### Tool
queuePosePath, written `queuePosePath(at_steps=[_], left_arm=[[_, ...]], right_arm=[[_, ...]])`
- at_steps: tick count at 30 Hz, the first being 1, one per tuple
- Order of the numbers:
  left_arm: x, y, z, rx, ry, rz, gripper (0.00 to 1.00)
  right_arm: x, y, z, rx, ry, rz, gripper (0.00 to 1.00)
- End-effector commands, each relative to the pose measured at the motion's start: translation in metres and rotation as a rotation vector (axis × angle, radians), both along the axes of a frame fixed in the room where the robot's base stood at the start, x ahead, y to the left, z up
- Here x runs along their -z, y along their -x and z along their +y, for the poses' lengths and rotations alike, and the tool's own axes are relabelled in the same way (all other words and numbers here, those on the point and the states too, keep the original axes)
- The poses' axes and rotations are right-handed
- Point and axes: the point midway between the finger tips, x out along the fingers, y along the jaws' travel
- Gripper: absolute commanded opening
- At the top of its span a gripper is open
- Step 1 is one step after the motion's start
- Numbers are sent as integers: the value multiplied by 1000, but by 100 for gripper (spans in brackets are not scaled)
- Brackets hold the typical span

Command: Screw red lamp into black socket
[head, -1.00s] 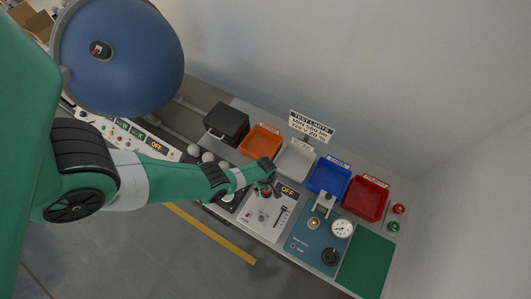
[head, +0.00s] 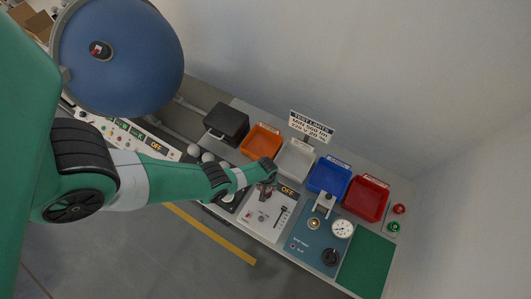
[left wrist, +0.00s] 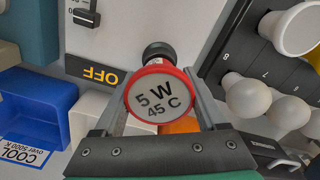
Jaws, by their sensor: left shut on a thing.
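The red lamp (left wrist: 160,95) has a red rim and a pale face marked "5 W 45 C"; it fills the middle of the left wrist view. My left gripper (left wrist: 163,100) is shut on it, one finger on each side. The black socket (left wrist: 158,51) is a dark round piece on the white panel, directly behind the lamp. The lamp hides part of it, so I cannot tell how far the lamp's base sits in it. In the head view my left gripper (head: 267,188) is over the top left of the white panel. My right gripper is not in view.
The white panel (head: 262,215) has a slider and an "OFF" display (left wrist: 100,75). White bulbs (left wrist: 247,97) stand in a numbered rack close by. Orange (head: 261,140), white, blue (head: 328,177) and red bins line the back. A blue gauge panel (head: 315,240) lies right.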

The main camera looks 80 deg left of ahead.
Motion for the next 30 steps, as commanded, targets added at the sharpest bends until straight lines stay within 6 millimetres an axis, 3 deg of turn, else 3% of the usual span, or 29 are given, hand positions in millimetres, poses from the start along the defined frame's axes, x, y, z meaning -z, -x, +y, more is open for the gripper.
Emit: queuePosePath(at_steps=[15,18,25,26,29,30], left_arm=[[0,-5,-5,1113,3,4,18],[0,-5,-5,1224,3,4,18],[0,-5,-5,1246,2,4,18],[0,-5,-5,1246,2,4,77],[0,-5,-4,1245,1,4,95],[0,-5,-4,1244,1,4,96]], right_arm=[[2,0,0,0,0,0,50],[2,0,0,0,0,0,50],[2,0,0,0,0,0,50],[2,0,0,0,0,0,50],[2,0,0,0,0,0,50],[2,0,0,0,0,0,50]])
